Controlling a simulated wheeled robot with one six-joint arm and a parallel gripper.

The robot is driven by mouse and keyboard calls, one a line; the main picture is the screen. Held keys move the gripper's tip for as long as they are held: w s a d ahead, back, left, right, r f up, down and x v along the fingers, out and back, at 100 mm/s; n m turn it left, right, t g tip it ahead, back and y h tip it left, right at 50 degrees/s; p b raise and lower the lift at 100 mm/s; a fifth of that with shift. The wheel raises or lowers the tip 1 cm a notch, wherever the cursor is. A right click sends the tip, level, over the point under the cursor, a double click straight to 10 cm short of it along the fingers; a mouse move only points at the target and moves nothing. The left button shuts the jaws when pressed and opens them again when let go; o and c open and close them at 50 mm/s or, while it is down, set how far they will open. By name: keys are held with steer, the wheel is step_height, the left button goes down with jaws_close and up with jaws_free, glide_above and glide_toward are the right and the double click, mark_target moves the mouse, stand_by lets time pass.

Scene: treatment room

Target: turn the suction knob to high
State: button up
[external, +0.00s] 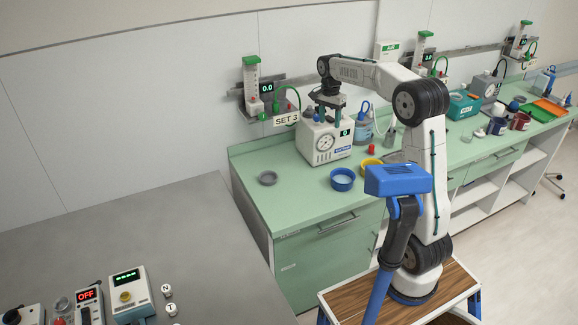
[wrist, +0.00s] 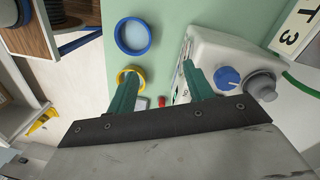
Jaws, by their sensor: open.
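My gripper (external: 331,116) points down just above the unit. In the wrist view my open gripper (wrist: 161,72) has nothing between its fingers. The blue knob is outside the jaws, right of the right finger. Knob markings are not readable. The external view does not show the knobs clearly.
A blue-rimmed bowl (external: 342,183), a yellow bowl (external: 371,168), a red item (external: 371,149) and a grey dish (external: 267,178) sit near the unit. A bottle (external: 364,131) stands to its right. The SET 3 flowmeter (external: 252,85) hangs on the wall behind, with green tubing.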

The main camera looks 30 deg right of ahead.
mark_target(317, 115)
steer(key=w+m, duration=0.2)
steer(key=w, duration=0.1)
steer(key=w+r+m, duration=0.1)
steer(key=w+m, duration=0.2)
steer(key=w+r+m, duration=0.1)
steer(key=w+m, duration=0.2)
steer(key=shift+w+t, duration=0.1)
steer(key=shift+t, duration=0.2)
steer(key=r+m, duration=0.3)
steer(key=shift+w+r+m+t, duration=0.2)
steer(key=shift+w+m+t, duration=0.1)
steer(key=shift+w+m, duration=0.1)
steer(key=shift+s+f+m, duration=0.1)
steer(key=shift+s+m, duration=0.05)
steer(key=shift+m, duration=0.75)
steer(key=shift+f, duration=3.85)
steer(key=c, duration=1)
